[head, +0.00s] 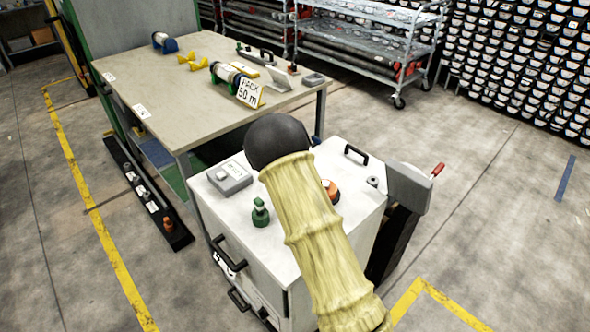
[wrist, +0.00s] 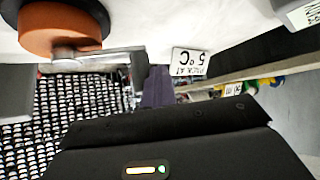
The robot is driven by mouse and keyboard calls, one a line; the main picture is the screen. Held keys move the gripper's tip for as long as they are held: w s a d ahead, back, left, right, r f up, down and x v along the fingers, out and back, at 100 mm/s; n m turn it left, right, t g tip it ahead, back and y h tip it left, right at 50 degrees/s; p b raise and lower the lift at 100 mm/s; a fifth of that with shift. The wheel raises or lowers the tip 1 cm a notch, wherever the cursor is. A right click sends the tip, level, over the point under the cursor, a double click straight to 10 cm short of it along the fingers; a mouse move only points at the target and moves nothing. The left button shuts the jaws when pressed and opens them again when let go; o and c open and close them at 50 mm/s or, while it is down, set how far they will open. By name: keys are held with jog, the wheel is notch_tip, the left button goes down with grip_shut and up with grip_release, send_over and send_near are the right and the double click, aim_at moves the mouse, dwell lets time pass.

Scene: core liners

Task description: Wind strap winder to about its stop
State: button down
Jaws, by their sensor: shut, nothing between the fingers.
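An orange round piece with a black face (wrist: 62,30), which looks like the strap winder, shows at the upper left of the wrist view with a metal bar (wrist: 98,55) beside it. In the head view its orange edge (head: 331,190) shows on the white cart top, partly hidden by my sleeved arm. My gripper's dark body (wrist: 170,140) fills the bottom of the wrist view. Its fingertips are not clearly visible, and I see nothing held. It is shut and appears apart from the orange piece. In the head view my arm hides the fingers.
The white cart (head: 285,255) carries a grey box (head: 230,177), a green fitting (head: 261,212) and a black handle (head: 356,154). A grey block with a red handle (head: 437,170) stands at its right. A workbench (head: 150,85) is behind. Open floor lies at the right.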

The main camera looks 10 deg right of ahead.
jog(key=s+a+r+p, duration=0.1)
jog(key=s+a+r, duration=0.5)
jog(key=s+a, duration=0.2)
jog(key=shift+r, duration=0.3)
jog(key=shift+w, duration=0.1)
dwell(0.4)
jog(key=s+d+r+n+g+y+p, duration=0.1)
jog(key=d+g+p, duration=0.1)
jog(key=d+p, duration=0.2)
jog(key=s+d+r+n+g+y+p, duration=0.2)
jog(key=d+p, duration=0.2)
jog(key=d, duration=0.2)
jog(key=shift+d+r+g, duration=0.15)
jog(key=shift+r+g, duration=0.15)
jog(key=shift+g, duration=0.1)
